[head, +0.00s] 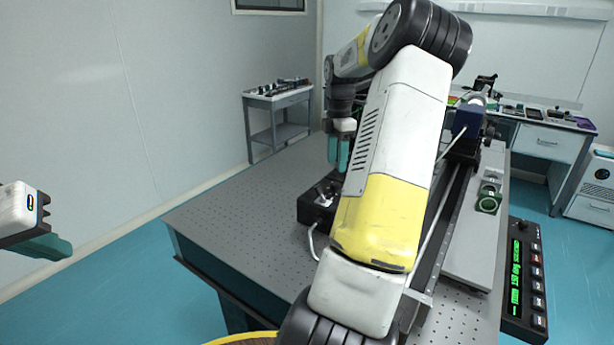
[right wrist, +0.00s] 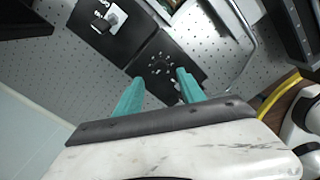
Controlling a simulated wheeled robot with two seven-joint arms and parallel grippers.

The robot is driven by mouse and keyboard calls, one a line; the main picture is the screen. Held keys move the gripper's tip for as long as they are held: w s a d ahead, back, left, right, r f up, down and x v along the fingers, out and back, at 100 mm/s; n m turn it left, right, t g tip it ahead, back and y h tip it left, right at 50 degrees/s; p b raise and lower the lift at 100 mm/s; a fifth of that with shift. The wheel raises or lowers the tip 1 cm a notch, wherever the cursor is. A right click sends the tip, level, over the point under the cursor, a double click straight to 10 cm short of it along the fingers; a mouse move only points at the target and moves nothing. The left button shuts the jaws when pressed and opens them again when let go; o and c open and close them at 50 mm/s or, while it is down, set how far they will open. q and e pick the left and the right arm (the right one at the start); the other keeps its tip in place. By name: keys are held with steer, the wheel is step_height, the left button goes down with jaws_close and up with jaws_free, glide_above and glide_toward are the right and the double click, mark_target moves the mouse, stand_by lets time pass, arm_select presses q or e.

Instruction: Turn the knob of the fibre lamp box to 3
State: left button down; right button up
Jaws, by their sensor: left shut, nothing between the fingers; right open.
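The fibre lamp box, a black box (head: 314,212), stands on the perforated optical table, partly hidden behind my right arm. In the right wrist view its dark panel (right wrist: 150,45) carries a ring of small pale dial marks (right wrist: 160,65). The knob's pointer and setting are too small to read. My right gripper (head: 339,152) has teal fingers pointing down above the box. In the right wrist view the open fingers (right wrist: 159,77) lie either side of the dial marks, with nothing visibly held; contact cannot be told. My left gripper (head: 52,246) is shut and empty, off the table's left side.
A pale cable (head: 313,243) runs from the box. A long rail with a blue device (head: 468,120) stands right of my arm. A black unit with green displays (head: 524,275) sits at the table's right edge. The optical table (head: 235,205) is clear at left.

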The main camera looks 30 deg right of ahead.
mark_target(335, 183)
step_height(335, 183, down, 7)
steer(key=shift+f, duration=0.2)
stand_by(0.3)
jaws_close()
